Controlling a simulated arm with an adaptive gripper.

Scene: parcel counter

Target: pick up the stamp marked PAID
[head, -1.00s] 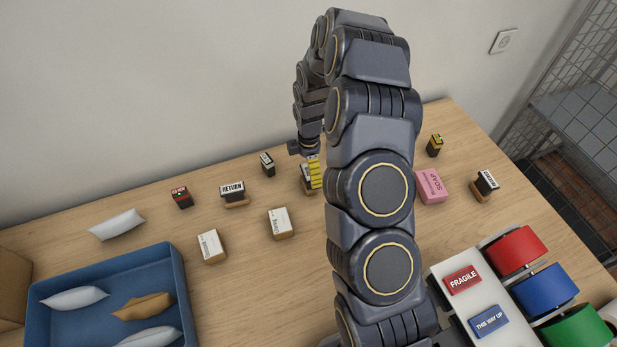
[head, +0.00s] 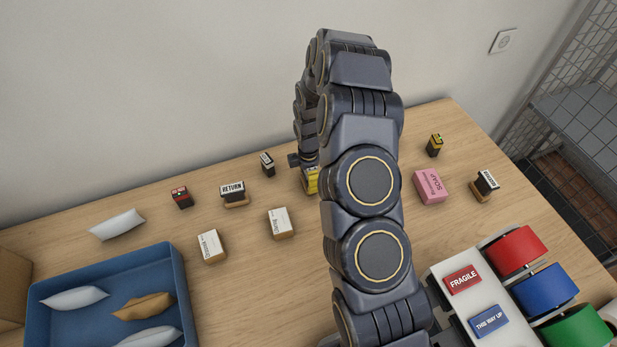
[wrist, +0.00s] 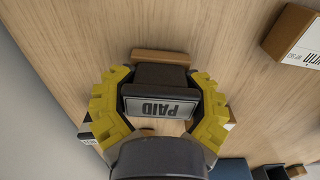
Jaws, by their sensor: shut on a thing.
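The stamp marked PAID (wrist: 158,107) is in the middle of the wrist view, dark with a pale label on its top and a brown wooden base. My gripper (wrist: 160,100) has one yellow-padded finger on each side of the stamp and is shut on it. In the head view my gripper (head: 311,180) is at the back middle of the counter, low over the wood, and my arm hides much of it. The stamp is mostly hidden there. I cannot tell whether its base rests on the counter.
A RETURN stamp (head: 233,191) and a small dark stamp (head: 267,163) stand to the left. White-topped boxes (head: 280,222) lie in front. A pink SOAP box (head: 431,186) and another stamp (head: 485,184) are to the right. A blue tray (head: 177,275) holds several parcels.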

